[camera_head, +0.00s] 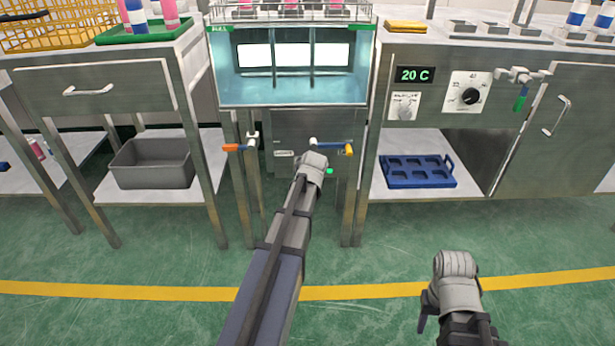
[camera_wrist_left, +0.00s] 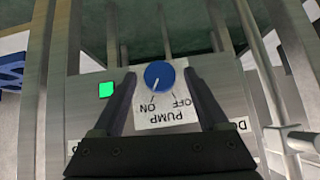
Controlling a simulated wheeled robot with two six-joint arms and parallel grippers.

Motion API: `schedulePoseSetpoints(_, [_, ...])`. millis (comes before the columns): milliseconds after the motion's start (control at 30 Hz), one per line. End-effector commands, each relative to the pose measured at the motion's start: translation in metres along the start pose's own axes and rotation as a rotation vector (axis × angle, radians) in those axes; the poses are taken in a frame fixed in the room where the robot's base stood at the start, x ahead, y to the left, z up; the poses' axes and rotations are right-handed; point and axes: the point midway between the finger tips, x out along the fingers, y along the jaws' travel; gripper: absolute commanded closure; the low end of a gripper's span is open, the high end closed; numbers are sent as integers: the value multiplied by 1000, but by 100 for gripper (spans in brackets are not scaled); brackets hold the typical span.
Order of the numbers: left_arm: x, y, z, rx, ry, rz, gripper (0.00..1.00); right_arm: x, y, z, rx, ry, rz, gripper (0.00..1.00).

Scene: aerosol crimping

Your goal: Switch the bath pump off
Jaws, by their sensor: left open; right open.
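The pump switch is a blue round knob (camera_wrist_left: 159,75) on a metal panel, seen upside down in the left wrist view. Its white pointer line is turned toward ON on the PUMP label (camera_wrist_left: 168,113). A green lamp (camera_wrist_left: 107,90) is lit beside it and also shows in the head view (camera_head: 329,171). My left gripper (camera_wrist_left: 161,76) is open, with one finger on each side of the knob; contact cannot be told. In the head view my left arm hides the knob. My right gripper (camera_head: 456,292) is open and apart, over the floor at lower right.
The water bath (camera_head: 290,88) stands above the panel. Valves with an orange handle (camera_head: 231,148) and a yellow handle (camera_head: 348,150) flank the panel. A grey bin (camera_head: 150,165) and a blue tray (camera_head: 417,172) sit on lower shelves. The floor in front is clear.

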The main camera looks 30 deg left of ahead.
Motion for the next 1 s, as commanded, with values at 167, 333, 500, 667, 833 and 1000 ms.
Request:
schedulePoseSetpoints(167, [0,0,0,0,0,0,40,0,0,0,0,0,0,50])
schedulePoseSetpoints(333, [0,0,0,0,0,0,59,0,0,0,0,0,0,50])
schedulePoseSetpoints(500, [0,0,0,0,0,0,78,0,0,0,0,0,0,50])
schedulePoseSetpoints(667, [0,0,0,0,0,0,96,0,0,0,0,0,0,50])
schedulePoseSetpoints(833, [0,0,0,0,0,0,100,0,0,0,0,0,0,50])
schedulePoseSetpoints(1000, [0,-1,1,-14,0,12,100,0,0,0,0,0,0,50])
